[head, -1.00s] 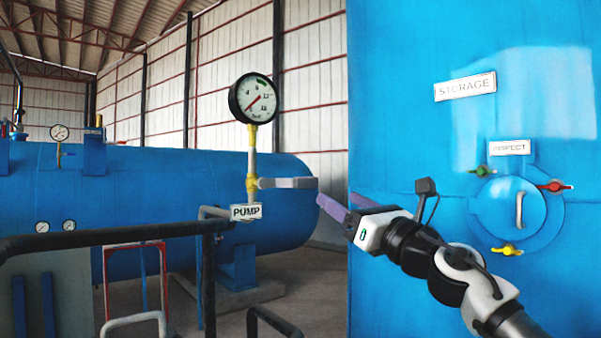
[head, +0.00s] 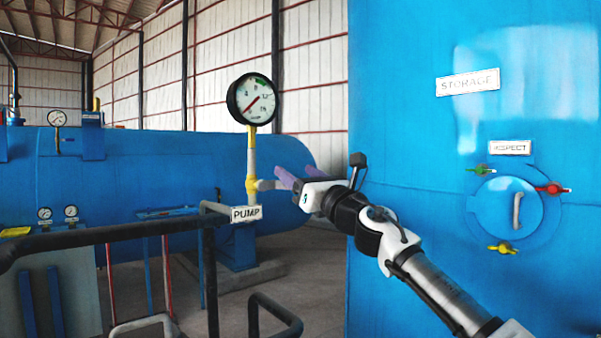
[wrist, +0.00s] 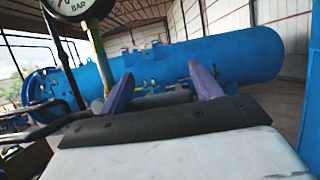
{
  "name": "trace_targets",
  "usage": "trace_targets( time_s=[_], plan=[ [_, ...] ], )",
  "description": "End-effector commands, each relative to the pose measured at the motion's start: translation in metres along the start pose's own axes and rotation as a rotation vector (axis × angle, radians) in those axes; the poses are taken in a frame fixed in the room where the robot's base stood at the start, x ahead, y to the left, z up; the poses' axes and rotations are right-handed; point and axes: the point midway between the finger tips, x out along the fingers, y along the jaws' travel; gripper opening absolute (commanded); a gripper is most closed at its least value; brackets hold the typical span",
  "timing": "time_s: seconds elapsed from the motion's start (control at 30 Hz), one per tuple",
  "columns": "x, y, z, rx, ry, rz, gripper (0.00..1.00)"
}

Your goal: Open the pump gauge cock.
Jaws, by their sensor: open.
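The pump gauge (head: 252,99) is a round white dial with a black rim on a yellow and grey stem. Below it is the yellow gauge cock (head: 252,186), with its grey lever (head: 265,185) pointing right. The PUMP label (head: 246,213) is just beneath. My gripper (head: 282,178) is open at the lever, with its purple fingers overlapping the lever's right part. I cannot tell whether the lever is between the fingers. In the wrist view the gauge (wrist: 75,6) is at the top left, left of my spread fingers (wrist: 162,88).
A black rail (head: 110,236) runs below and left of the cock. The blue storage tank (head: 410,140) stands close on the right, with an inspection hatch (head: 510,210) and small coloured valves. A large blue horizontal vessel (head: 120,185) lies behind.

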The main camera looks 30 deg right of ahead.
Motion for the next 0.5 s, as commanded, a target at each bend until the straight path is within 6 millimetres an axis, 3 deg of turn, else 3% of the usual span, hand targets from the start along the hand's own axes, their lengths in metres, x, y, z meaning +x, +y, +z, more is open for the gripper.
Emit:
trace_targets(
  time_s=[0.13,0.5],
  plan=[
    [-0.0003,0.0,-0.0002,0.0,0.0,0.0,0.62],
    [-0.0005,0.0,-0.0001,0.0,0.0,0.0,0.14]
  ],
)
